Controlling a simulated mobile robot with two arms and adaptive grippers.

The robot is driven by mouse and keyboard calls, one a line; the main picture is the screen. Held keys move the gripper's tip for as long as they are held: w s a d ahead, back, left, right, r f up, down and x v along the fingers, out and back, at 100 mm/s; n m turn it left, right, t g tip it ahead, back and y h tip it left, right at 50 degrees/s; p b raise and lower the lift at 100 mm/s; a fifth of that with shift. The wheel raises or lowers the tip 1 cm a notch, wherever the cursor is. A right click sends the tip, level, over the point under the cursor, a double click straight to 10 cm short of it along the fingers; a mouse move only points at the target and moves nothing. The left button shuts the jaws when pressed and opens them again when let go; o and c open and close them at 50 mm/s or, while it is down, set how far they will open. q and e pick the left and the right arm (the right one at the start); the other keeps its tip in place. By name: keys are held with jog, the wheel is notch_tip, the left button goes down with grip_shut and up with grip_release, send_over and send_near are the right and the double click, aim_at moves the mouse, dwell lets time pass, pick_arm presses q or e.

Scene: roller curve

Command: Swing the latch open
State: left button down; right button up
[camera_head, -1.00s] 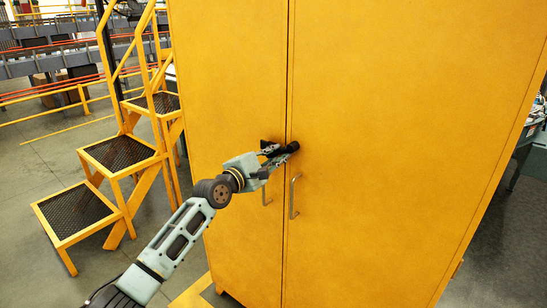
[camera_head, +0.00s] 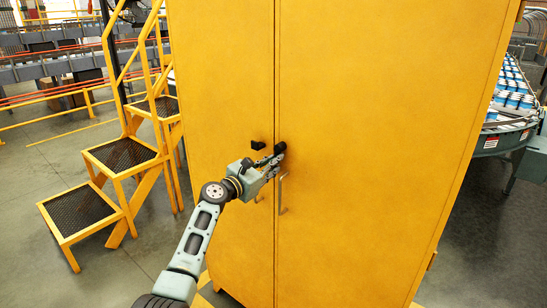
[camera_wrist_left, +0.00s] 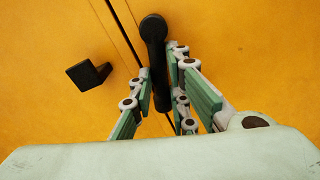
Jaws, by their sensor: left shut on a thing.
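The latch is a black bar with a round end (camera_wrist_left: 154,30), on the right-hand door close to the seam of a tall yellow cabinet. It also shows in the head view (camera_head: 280,147). My left gripper (camera_wrist_left: 160,88) is shut on the bar, with one finger on each side. In the head view my left gripper (camera_head: 271,162) reaches the doors from the lower left. A black catch (camera_wrist_left: 88,74) sits on the left-hand door, apart from the bar; it shows in the head view (camera_head: 258,145) too. The lower bar is partly hidden between the fingers. My right gripper is not in view.
The yellow cabinet (camera_head: 380,120) fills the middle. A door handle (camera_head: 282,195) is just below my left gripper. Yellow steps (camera_head: 122,153) stand to the left. A roller conveyor with blue-and-white goods (camera_head: 513,100) is at the right. Open floor lies between the steps and my arm.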

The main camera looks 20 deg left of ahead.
pick_arm(q)
jog(key=shift+s+d+f+n+p, duration=0.1)
jog(key=shift+d+n+p, duration=0.25)
jog(key=shift+n+p, duration=0.35)
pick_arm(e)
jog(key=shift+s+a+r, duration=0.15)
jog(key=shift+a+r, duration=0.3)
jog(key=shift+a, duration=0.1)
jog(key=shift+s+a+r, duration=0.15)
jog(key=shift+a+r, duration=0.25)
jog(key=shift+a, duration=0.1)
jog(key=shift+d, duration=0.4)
pick_arm(q)
jog(key=c, duration=1.7)
grip_release()
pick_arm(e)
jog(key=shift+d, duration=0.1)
pick_arm(q)
jog(key=shift+s, duration=0.1)
jog(key=shift+v, duration=3.95)
jog(key=shift+a, duration=0.1)
